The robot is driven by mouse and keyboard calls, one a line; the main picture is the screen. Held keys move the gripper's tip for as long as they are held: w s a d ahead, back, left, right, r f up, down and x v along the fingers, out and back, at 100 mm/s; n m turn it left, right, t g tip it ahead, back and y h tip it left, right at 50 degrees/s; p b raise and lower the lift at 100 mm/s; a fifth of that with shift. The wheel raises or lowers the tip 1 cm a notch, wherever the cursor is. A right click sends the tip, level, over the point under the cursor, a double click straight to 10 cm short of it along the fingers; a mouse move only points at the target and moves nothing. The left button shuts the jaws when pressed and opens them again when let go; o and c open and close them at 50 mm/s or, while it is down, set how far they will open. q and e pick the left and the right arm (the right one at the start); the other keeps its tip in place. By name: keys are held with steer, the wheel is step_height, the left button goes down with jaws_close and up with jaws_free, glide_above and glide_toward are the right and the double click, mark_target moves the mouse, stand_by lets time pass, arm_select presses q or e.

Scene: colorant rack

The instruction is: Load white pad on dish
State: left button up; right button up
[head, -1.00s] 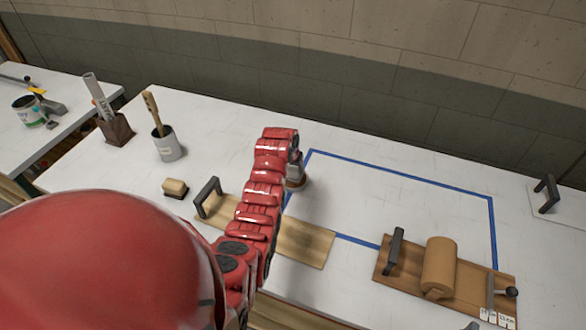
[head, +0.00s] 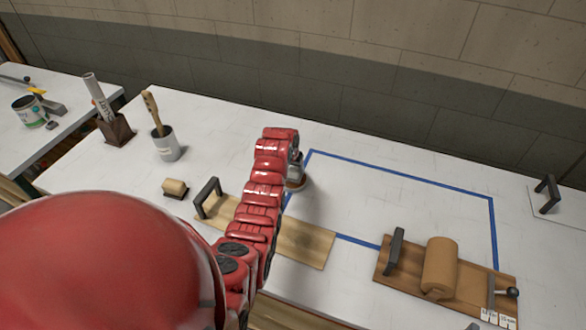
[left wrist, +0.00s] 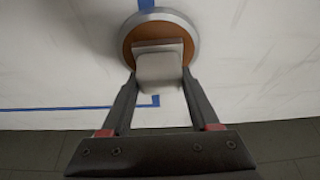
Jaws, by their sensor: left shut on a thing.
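The white pad (left wrist: 160,70) shows in the left wrist view as a pale block with a grey upper edge. My left gripper (left wrist: 159,78) is shut on it, one finger on each side. Beyond the pad is a round brown dish (left wrist: 135,36) with a grey rim, partly covered by the pad. I cannot tell whether the pad touches the dish. In the head view my left arm hides most of this, and only a sliver of the dish (head: 299,184) shows beside the gripper. My right gripper is not in view.
Blue tape (head: 400,175) outlines a rectangle on the white table. A wooden board (head: 308,243) with a black handle lies nearer, left of a board (head: 470,288) carrying a tan roll (head: 439,268). A cup with a brush (head: 166,146) and a small tan block (head: 174,187) stand left.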

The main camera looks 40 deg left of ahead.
mark_target(293, 168)
arm_select(q)
steer(key=shift+s, duration=0.1)
steer(key=shift+r, duration=3.5)
steer(key=shift+f, duration=0.15)
